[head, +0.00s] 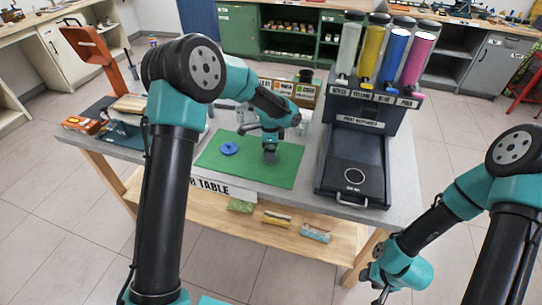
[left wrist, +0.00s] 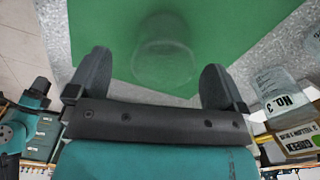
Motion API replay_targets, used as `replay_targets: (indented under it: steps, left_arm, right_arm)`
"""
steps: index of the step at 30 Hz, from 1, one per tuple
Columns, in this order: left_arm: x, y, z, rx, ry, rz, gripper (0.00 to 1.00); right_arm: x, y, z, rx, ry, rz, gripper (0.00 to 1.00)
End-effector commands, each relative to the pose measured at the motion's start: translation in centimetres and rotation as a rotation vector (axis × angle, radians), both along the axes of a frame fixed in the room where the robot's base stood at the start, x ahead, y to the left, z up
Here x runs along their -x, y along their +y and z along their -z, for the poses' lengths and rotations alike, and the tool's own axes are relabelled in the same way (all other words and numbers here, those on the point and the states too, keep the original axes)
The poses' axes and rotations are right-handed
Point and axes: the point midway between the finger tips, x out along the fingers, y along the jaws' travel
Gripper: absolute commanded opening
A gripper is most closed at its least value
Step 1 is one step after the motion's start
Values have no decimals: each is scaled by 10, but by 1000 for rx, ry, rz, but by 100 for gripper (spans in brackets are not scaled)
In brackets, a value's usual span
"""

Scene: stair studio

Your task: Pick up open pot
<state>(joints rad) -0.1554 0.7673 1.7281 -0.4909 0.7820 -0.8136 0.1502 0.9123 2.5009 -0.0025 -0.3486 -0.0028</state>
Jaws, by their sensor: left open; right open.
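The open pot (left wrist: 165,60) is a clear, see-through cup standing on the green mat (head: 225,175) in the left wrist view. My left gripper (left wrist: 158,78) is open, with one finger to each side of the pot; I cannot tell whether they touch it. In the head view my left gripper (head: 269,157) is over the mat, and it hides the pot or makes it hard to make out. A blue disc-like lid (head: 229,148) lies on the mat to its left. My right gripper (head: 380,290) is open and empty, low at the right, off the table.
A dark dispenser (head: 355,165) with several coloured tubes stands right of the mat. Behind the mat are labelled boxes and clear jars; one jar marked No. 3 (left wrist: 277,90) shows in the left wrist view. An orange stand (head: 95,55) is at the left.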

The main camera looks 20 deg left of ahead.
Motion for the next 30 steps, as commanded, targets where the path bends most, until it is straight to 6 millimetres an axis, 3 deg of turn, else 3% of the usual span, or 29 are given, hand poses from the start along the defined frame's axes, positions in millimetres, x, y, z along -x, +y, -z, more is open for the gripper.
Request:
replay_targets:
  steps: [9, 24, 30]
  left_arm:
    - [-3, -1, 39, 0, 1, 1, 98]
    - [-3, -1, 41, 1, 1, 1, 98]
    - [-3, -1, 41, 0, 1, 1, 80]
  right_arm:
    - [0, 0, 0, 0, 0, 0, 43]
    - [0, 0, 0, 0, 0, 0, 43]
    - [0, 0, 0, 0, 0, 0, 43]
